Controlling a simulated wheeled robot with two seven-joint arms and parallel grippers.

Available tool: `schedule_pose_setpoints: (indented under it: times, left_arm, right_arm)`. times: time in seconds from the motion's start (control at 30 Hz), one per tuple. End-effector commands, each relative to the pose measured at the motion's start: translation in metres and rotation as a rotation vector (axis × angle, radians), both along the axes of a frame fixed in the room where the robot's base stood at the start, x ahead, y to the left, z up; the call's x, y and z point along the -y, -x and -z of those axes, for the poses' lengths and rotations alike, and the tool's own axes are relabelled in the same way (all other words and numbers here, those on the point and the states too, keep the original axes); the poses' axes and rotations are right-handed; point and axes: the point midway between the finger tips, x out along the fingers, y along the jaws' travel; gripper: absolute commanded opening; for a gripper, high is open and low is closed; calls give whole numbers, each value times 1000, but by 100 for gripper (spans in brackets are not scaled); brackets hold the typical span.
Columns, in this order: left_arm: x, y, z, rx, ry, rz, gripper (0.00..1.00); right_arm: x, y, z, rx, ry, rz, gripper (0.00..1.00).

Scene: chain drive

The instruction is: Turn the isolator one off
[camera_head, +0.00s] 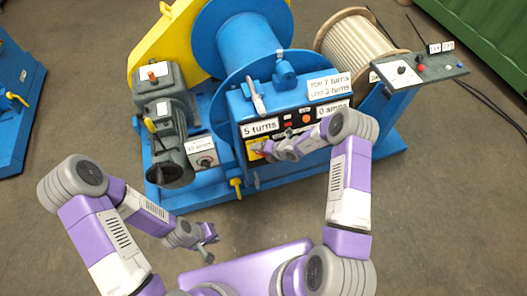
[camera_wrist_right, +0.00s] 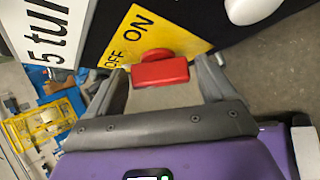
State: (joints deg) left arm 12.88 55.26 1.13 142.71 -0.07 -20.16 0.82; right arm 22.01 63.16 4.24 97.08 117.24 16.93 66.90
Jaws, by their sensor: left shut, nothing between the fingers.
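The red isolator handle (camera_wrist_right: 160,72) sits on a yellow plate (camera_wrist_right: 148,38) marked OFF and ON, on the black panel. I cannot tell which mark it points to. In the head view the yellow plate (camera_head: 254,149) shows at the panel's lower left, partly hidden by my right gripper (camera_head: 270,152). In the right wrist view that gripper (camera_wrist_right: 163,85) is open, one finger on each side of the red handle. I cannot tell whether they touch it. My left gripper (camera_head: 213,236) is shut and empty, low over the floor at left of centre.
The panel carries a "5 turns" label (camera_head: 260,127), a "0 amps" label (camera_head: 333,109) and an orange button (camera_head: 306,118). A grey motor (camera_head: 168,115) and a small box with a dark knob (camera_head: 204,160) stand left. A switch console (camera_head: 415,70) stands right. The front floor is clear.

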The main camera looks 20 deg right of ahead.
Motion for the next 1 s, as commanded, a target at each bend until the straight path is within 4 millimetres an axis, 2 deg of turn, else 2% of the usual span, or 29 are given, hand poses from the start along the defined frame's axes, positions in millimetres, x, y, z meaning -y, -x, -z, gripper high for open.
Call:
schedule_pose_setpoints:
  times: [0.07,0.37,0.8,1.0]
  left_arm:
    - [0,0,0,0,0,0,0]
    - [0,0,-1,0,0,0,0]
    - [0,0,-12,0,0,0,0]
    - [0,0,-13,0,0,0,0]
  right_arm:
    - [0,0,0,0,-1,0,95]
    - [1,1,-2,0,-2,1,95]
    - [28,35,-50,1,-1,1,95]
    - [32,41,-56,-1,-1,1,95]
